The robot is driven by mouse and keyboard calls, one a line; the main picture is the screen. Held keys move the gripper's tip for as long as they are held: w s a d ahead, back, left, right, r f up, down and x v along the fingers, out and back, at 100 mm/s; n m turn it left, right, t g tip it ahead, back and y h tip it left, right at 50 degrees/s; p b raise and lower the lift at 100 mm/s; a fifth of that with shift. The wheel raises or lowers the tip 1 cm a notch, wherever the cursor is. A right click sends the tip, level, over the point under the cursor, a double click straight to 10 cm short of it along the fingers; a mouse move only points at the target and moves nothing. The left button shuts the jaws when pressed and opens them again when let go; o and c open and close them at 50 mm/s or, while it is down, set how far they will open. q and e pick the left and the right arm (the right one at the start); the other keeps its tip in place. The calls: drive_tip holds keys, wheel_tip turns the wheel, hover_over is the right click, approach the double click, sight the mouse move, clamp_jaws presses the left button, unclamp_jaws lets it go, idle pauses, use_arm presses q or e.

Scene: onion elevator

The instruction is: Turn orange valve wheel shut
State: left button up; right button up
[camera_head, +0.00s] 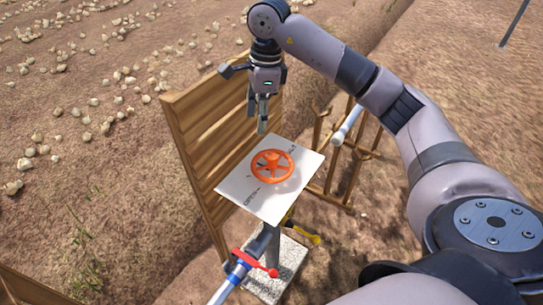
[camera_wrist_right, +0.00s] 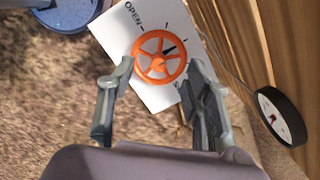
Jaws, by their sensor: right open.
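The orange valve wheel (camera_head: 272,167) lies flat on a white plate (camera_head: 245,189) with lettering on it, on top of a post. In the right wrist view the wheel (camera_wrist_right: 136,48) shows its spokes and a dark pointer, with "OPEN" printed on the plate (camera_wrist_right: 118,20). My right gripper (camera_head: 262,125) hangs fingers down, above and behind the wheel. In the wrist view the right gripper (camera_wrist_right: 157,75) has its fingers spread apart with nothing between them, and the wheel shows beyond the fingertips. My left gripper is not in view.
A wooden slatted panel (camera_head: 198,130) stands close behind and left of the plate. Pipes with a red handle (camera_head: 256,263) and a yellow handle (camera_head: 302,234) sit below. A wooden rack (camera_head: 350,160) holds a white pipe at right. A round dark gauge (camera_wrist_right: 281,116) shows beside the boards.

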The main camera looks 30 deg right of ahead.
sight(273, 156)
drive_tip(key=shift+h, duration=0.7)
drive_tip(key=d+f+p, duration=0.1)
drive_tip(key=f, duration=0.4)
drive_tip(key=d+f+p, duration=0.1)
drive_tip(key=f, duration=0.4)
drive_tip(key=d+f+p, duration=0.1)
drive_tip(key=f, duration=0.5)
drive_tip(key=shift+s+d, duration=0.2)
drive_tip(key=shift+s, duration=0.1)
drive_tip(key=shift+c, duration=0.5)
clamp_jaws()
